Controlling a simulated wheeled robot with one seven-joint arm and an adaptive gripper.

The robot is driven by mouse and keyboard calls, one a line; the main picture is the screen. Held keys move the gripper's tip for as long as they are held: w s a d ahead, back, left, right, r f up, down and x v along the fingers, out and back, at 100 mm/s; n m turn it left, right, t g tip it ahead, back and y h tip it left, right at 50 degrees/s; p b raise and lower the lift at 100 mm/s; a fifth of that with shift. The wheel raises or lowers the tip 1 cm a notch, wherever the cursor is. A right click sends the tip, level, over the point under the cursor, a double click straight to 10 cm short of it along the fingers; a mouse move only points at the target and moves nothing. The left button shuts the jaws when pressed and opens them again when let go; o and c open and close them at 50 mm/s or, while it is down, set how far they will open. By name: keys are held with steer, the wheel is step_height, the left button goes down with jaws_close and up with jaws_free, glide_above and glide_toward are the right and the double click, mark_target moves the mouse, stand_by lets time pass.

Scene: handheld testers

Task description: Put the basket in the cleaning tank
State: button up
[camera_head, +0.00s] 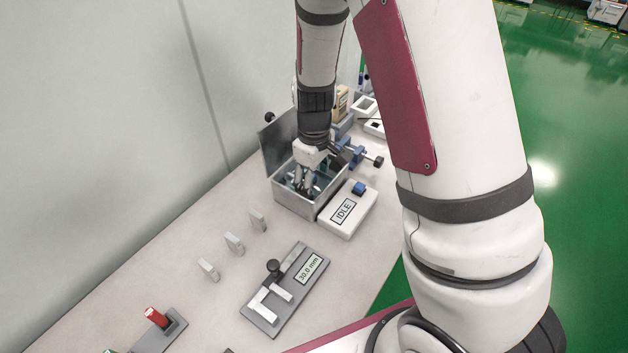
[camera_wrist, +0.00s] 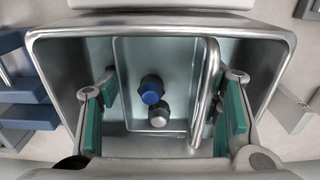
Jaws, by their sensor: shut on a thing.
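The cleaning tank (camera_head: 295,204) is an open-topped metal box on the bench, with its lid (camera_head: 277,146) raised at the back. Its metal rim also shows in the wrist view (camera_wrist: 62,34). My gripper (camera_head: 305,187) reaches down into the tank. The basket holds a blue-topped part (camera_wrist: 151,90) and a silver part (camera_wrist: 159,114). Its bar-like handle (camera_wrist: 207,88) is by the right finger. Contact with the tank floor is hidden.
A white control box (camera_head: 340,220) reading IDLE, with a blue button (camera_head: 358,188), stands beside the tank. A blue clamp-like device (camera_head: 352,153) is behind it. A gauge reading 30.0 mm (camera_head: 285,290) and several grey blocks (camera_head: 234,244) lie in front. The wall is close at left.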

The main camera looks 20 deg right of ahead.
steer(key=o, duration=1.2)
steer(key=shift+f, duration=0.1)
steer(key=shift+c, duration=0.2)
steer(key=s+r+m+p, duration=0.1)
steer(key=s+r, duration=0.1)
steer(key=r, duration=0.7)
steer(key=s+r+p, duration=0.1)
steer(key=s+r, duration=0.2)
steer(key=r, duration=0.7)
steer(key=s+r+m+t, duration=0.1)
steer(key=s+r+m, duration=0.2)
steer(key=s, duration=0.8)
steer(key=s+r+m+t, duration=0.1)
steer(key=s+r, duration=0.4)
steer(key=s, duration=0.6)
steer(key=shift+m, duration=0.9)
